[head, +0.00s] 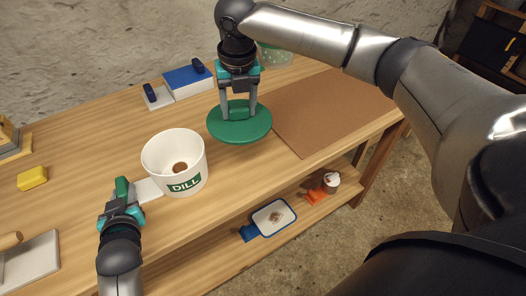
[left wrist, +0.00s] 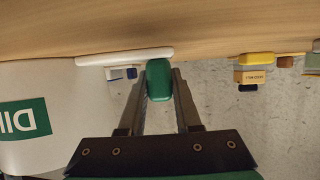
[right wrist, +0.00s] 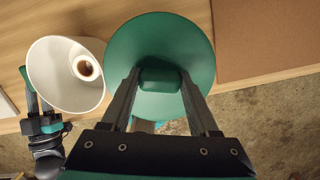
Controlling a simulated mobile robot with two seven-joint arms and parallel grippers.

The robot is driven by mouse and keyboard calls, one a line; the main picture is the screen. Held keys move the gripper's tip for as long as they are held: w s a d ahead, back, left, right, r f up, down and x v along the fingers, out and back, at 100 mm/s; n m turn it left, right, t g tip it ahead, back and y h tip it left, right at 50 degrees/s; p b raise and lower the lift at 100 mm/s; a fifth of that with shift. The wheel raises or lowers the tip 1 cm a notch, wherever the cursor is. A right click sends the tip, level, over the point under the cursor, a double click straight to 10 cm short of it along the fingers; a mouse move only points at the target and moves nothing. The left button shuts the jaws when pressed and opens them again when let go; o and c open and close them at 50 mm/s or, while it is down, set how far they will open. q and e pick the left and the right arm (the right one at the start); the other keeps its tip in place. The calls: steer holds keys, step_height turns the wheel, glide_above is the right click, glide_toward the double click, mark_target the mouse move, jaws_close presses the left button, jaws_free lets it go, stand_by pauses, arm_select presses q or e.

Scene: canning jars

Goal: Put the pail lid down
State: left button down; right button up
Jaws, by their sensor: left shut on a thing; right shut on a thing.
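The green round pail lid (head: 226,132) is level, right of the pail and beside the brown mat. My right gripper (head: 238,112) is shut on its knob from above; the knob (right wrist: 160,80) shows between the fingers in the right wrist view. I cannot tell whether the lid touches the table. The white pail (head: 160,160), labelled DILL, stands open on the table with something small and brown inside. My left gripper (head: 122,196) is shut on a green handle (left wrist: 158,80) joined to a flat white piece (head: 149,190) beside the pail.
A brown mat (head: 335,110) covers the table's right part. A blue-topped box (head: 188,80) and a greenish dotted container (head: 275,56) stand at the back. A yellow block (head: 32,178) lies left. The lower shelf holds a blue-rimmed tray (head: 258,219) and a small jar (head: 331,181).

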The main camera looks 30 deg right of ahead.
mark_target(264, 116)
steer(key=shift+m, duration=0.3)
steer(key=d, duration=0.1)
steer(key=s+d+f, duration=0.1)
steer(key=d, duration=0.1)
steer(key=s+d, duration=0.1)
steer(key=d, duration=0.1)
steer(key=shift+f, duration=0.25)
steer(key=f, duration=0.4)
steer(key=shift+d+f, duration=0.2)
steer(key=shift+f, duration=0.1)
steer(key=shift+h, duration=0.3)
steer(key=shift+f, duration=2.75)
steer(key=shift+f, duration=0.15)
steer(key=shift+f, duration=0.1)
steer(key=o, duration=1.3)
steer(key=shift+o, duration=0.2)
steer(key=r, duration=0.4)
steer(key=s+r, duration=0.1)
steer(key=r, duration=0.7)
steer(key=shift+s+a+r, duration=0.25)
steer(key=shift+s+a, duration=0.1)
